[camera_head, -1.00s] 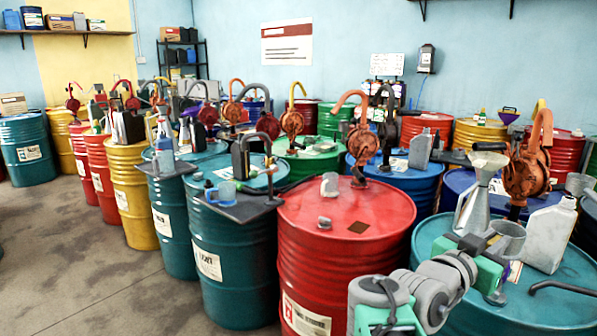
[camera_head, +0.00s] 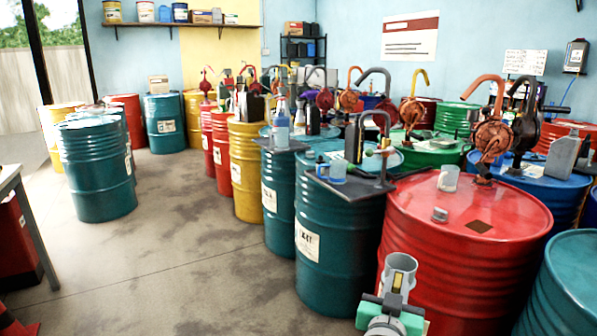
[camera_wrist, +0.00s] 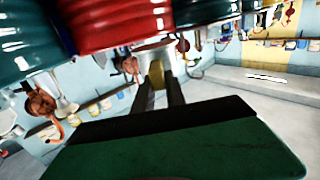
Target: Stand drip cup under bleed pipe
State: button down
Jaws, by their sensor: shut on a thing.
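A grey cup (camera_head: 401,264) is in my gripper (camera_head: 393,299), in front of the red drum in the head view. In the wrist view, my gripper (camera_wrist: 160,92) has its two dark fingers closed on the cup (camera_wrist: 157,72), whose outline is partly hidden there. A thin grey hooked pipe (camera_head: 386,143), likely the bleed pipe, rises at a dark tray (camera_head: 359,192) on a teal drum. My gripper is apart from it, lower and nearer the camera.
The red drum (camera_head: 470,225) carries a grey mug (camera_head: 449,178) and a small cap. Several drums with hand pumps stand close together behind. A table edge (camera_head: 10,178) is at far left.

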jog(key=w+a+n+t+y+p, duration=0.25)
jog(key=a+y+p, duration=0.25)
jog(key=a+p, duration=0.25)
jog(key=s+r+n+y+p, duration=0.2)
jog(key=s+r+p, duration=0.2)
jog(key=r+p, duration=0.4)
jog(key=shift+d+r+n+g+y+p, duration=0.3)
jog(key=shift+r+n+g+y+p, duration=0.1)
jog(key=shift+p, duration=0.8)
